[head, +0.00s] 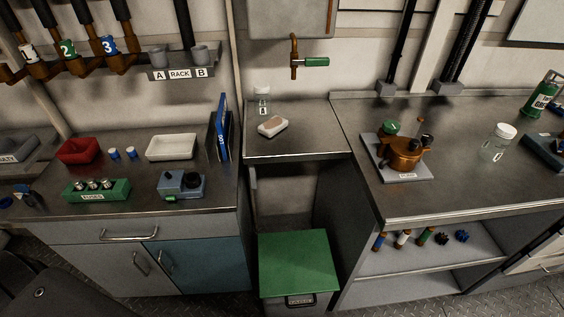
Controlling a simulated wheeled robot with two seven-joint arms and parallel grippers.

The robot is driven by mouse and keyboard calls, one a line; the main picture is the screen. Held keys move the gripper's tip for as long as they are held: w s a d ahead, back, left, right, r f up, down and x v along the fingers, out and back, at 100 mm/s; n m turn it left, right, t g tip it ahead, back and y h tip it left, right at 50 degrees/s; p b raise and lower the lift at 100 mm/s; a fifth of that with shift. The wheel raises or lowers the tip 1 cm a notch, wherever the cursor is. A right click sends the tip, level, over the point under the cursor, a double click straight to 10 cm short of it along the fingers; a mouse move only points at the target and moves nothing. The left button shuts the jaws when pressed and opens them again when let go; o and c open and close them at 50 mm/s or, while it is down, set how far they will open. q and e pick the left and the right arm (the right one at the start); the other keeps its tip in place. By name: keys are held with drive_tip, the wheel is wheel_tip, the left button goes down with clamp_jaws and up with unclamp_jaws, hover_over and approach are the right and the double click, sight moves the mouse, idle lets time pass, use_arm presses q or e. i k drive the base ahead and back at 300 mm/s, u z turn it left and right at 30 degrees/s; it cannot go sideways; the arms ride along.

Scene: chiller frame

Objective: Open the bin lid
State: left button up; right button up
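The bin (296,303) stands on the floor in the gap between the left cabinet and the right shelf unit. Its flat green lid (298,263) lies closed on top. A dark handle with a pale label shows on the bin's front, just under the lid's front edge. The bin's lower part is cut off by the bottom of the head view. Neither of my grippers shows in this view.
A counter (294,146) with a soap dish (272,126) and a jar (262,100) is above and behind the bin. The left cabinet (205,265) and right shelf unit (410,290) flank it closely. Space above the lid is clear.

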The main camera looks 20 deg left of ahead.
sight(295, 263)
drive_tip(key=u, duration=0.3)
drive_tip(key=k, duration=0.25)
drive_tip(key=u, duration=1.3)
drive_tip(key=k, duration=0.9)
drive_tip(key=z, duration=1.25)
drive_tip(key=i, duration=0.5)
drive_tip(key=u, duration=0.05)
